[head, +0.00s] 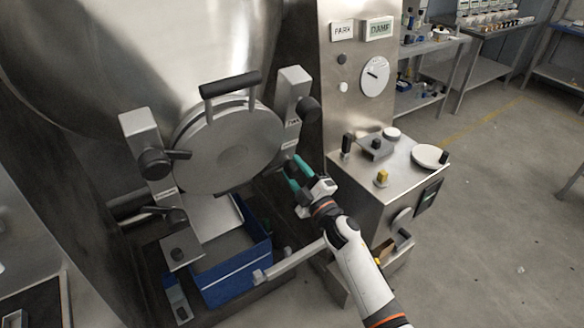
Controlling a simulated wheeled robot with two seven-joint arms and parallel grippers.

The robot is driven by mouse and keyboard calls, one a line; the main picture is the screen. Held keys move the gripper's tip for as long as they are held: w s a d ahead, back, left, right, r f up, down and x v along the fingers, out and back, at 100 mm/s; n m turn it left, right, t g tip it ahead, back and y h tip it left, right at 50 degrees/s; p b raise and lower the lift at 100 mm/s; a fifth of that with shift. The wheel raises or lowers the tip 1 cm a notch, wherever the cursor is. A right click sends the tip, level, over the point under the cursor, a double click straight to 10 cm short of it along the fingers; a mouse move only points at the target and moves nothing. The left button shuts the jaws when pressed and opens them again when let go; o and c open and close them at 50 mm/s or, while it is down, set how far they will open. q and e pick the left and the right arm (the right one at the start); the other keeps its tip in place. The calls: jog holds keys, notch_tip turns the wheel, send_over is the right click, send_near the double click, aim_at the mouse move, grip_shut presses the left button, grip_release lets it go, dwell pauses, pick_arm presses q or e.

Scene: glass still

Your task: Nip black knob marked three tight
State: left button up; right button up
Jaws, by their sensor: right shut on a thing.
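My right gripper (297,175), with teal fingertips, is at the lower right of a round steel hatch door (225,150). It is shut on a small dark part there, which looks like a black knob and is mostly hidden between the fingers. Other black knobs show on the hatch clamps: one at the upper right (308,108) and one at the left (154,163). Small labels sit by the clamps, but I cannot read a three on any of them. My left gripper is not in view.
A blue bin (233,284) stands below the hatch. A black handle (230,85) crosses the hatch top. Open floor lies at the right.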

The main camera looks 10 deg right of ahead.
jog(key=shift+r+m, duration=0.2)
jog(key=shift+m, duration=0.4)
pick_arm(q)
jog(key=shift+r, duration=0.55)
pick_arm(e)
jog(key=shift+f+m, duration=0.1)
jog(key=shift+m, duration=0.2)
jog(key=shift+m+p, duration=0.3)
jog(key=shift+p, duration=0.1)
jog(key=m+p, duration=0.2)
jog(key=m, duration=0.1)
jog(key=shift+r, duration=0.25)
jog(key=shift+m+p, duration=0.3)
jog(key=shift+m, duration=0.6)
jog(key=shift+f+m, duration=0.2)
jog(key=shift+m, duration=0.5)
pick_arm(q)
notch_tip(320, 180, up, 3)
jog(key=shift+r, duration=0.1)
